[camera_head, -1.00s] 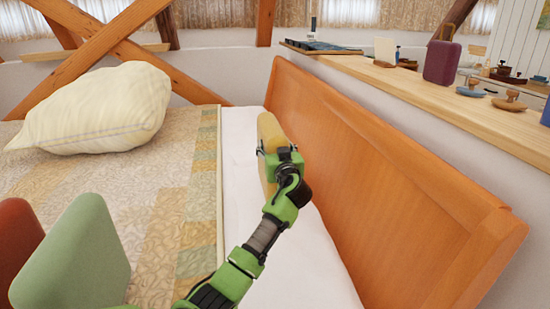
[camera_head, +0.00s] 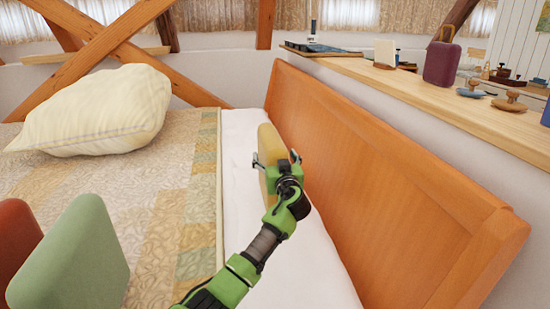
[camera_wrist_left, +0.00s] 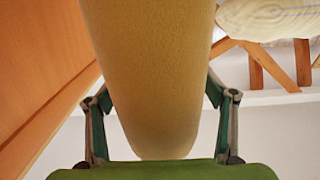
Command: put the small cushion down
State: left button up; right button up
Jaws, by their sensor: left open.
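The small cushion (camera_head: 268,143) is mustard yellow and stands on edge on the white sheet, beside the wooden headboard. It also fills the middle of the left wrist view (camera_wrist_left: 152,70). My left gripper (camera_head: 277,160) is at the cushion's near end with its jaws open, one finger on each side. In the left wrist view, the fingers (camera_wrist_left: 160,105) stand apart around the cushion's narrow end, with a gap clear on the right side. The cushion's lower edge is partly hidden by the gripper. My right gripper is not in view.
The headboard (camera_head: 375,180) rises close on the right, with a wooden ledge (camera_head: 430,95) behind it. A large cream pillow (camera_head: 97,110) lies on the patterned quilt. Green (camera_head: 75,260) and red (camera_head: 15,245) cushions are at lower left. White sheet (camera_head: 300,270) in front is bare.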

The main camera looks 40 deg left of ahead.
pick_arm(q)
jog(key=shift+d, duration=0.1)
jog(key=v, duration=1.2)
jog(key=shift+p, duration=0.35)
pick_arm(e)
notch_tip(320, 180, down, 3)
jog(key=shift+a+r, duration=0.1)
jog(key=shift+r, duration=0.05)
pick_arm(q)
jog(key=shift+r, duration=0.2)
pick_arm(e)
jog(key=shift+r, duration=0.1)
